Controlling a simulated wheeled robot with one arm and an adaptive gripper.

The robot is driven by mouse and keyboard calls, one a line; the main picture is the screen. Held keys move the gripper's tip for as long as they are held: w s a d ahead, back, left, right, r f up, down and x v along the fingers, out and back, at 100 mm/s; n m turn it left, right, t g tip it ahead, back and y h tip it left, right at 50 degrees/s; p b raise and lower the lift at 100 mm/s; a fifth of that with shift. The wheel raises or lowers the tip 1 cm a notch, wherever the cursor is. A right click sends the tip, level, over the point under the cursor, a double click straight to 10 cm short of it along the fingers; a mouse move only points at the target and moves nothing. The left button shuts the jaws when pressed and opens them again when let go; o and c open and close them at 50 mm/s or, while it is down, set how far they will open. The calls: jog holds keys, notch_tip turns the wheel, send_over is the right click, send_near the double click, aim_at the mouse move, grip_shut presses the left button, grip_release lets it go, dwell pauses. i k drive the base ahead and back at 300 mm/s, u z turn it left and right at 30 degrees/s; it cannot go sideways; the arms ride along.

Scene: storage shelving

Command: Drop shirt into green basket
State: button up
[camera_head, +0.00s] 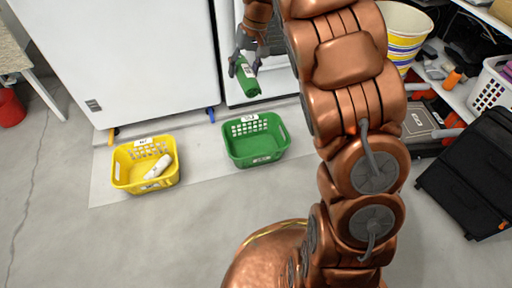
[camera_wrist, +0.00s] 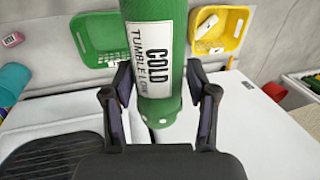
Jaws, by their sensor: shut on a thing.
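My gripper (camera_head: 242,64) is shut on a rolled green shirt (camera_head: 247,79) with a white label. In the wrist view the shirt (camera_wrist: 158,60) stands between the fingers of the gripper (camera_wrist: 160,100), and its label reads "COLD TUMBLE LOW". The green basket (camera_head: 256,158) sits on the floor in front of the white cabinet, below the held shirt and apart from it. The basket also shows at the upper left of the wrist view (camera_wrist: 94,53). It looks empty in the head view.
A yellow basket (camera_head: 128,186) holding a white rolled item (camera_head: 159,166) stands left of the green one. A white cabinet (camera_head: 125,60) is behind them. At right are a striped bucket (camera_head: 402,48), a white basket (camera_head: 490,88) and a black case (camera_head: 468,175). The front-left floor is clear.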

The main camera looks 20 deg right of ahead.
aim_at(261, 151)
jog(key=u, duration=1.6)
jog(key=i, duration=1.25)
jog(key=z, duration=1.65)
